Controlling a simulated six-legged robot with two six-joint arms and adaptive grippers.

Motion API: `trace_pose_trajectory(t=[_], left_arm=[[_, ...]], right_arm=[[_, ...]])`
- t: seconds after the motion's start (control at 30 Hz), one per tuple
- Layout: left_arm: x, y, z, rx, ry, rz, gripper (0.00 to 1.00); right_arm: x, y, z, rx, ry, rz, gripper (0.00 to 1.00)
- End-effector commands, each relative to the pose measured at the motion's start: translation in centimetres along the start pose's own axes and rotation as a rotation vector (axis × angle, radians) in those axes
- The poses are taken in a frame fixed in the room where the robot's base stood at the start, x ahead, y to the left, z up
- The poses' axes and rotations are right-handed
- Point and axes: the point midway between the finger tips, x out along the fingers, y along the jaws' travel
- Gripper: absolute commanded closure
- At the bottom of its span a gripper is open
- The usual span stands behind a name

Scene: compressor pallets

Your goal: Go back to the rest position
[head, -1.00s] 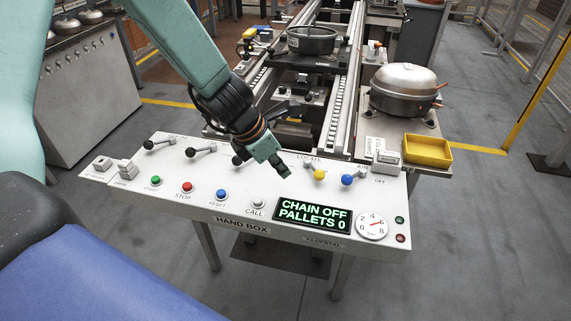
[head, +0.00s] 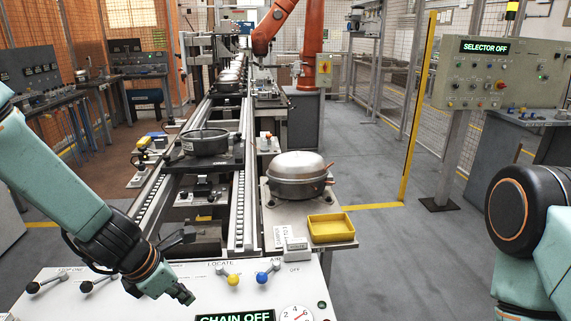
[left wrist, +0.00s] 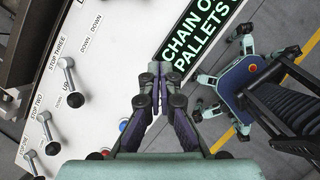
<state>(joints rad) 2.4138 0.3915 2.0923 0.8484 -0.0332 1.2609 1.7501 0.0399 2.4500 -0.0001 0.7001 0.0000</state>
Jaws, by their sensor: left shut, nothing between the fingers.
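My left gripper (head: 184,297) is shut and empty. It hangs over the white hand box panel (head: 60,283) in the head view, left of the yellow-knobbed LOCATE lever (head: 233,279) and the blue-knobbed AIR lever (head: 262,277). In the left wrist view its closed fingers (left wrist: 157,72) point at the edge of the green-lettered display (left wrist: 196,38), apart from the levers (left wrist: 72,98) at the left. My right arm shows at the right edge of the head view, but its gripper is not visible.
A conveyor (head: 240,185) runs away behind the panel with a dark round housing (head: 205,142). A silver compressor (head: 297,174) and a yellow tray (head: 331,228) stand right of it. A yellow post (head: 416,110) and selector cabinet (head: 500,75) stand farther right. Grey floor (head: 400,255) lies open between.

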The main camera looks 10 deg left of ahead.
Motion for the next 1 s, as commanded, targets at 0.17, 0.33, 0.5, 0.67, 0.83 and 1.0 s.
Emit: trace_pose_trajectory(t=[0.17,0.33,0.5,0.67,0.83,1.0], left_arm=[[5.4,-4.5,-9.0,0.525,0.225,-0.051,1.0],[9.0,-9.7,-17.3,1.195,0.355,-0.197,1.0],[10.9,-15.6,-23.0,1.814,0.311,-0.375,1.0],[11.4,-19.9,-25.6,2.19,0.187,-0.472,1.0],[11.4,-21.6,-26.3,2.332,0.117,-0.499,1.0],[11.4,-21.6,-26.3,2.338,0.115,-0.498,1.0]], right_arm=[[1.5,0.0,0.0,0.0,0.0,0.0,0.6],[2.8,0.0,0.0,0.0,0.0,0.0,0.6],[4.0,0.0,0.0,0.0,0.0,0.0,0.6],[4.6,0.0,0.0,0.0,0.0,0.0,0.6],[4.7,0.0,0.0,0.0,0.0,0.0,0.6],[4.7,0.0,0.0,0.0,0.0,0.0,0.6]])
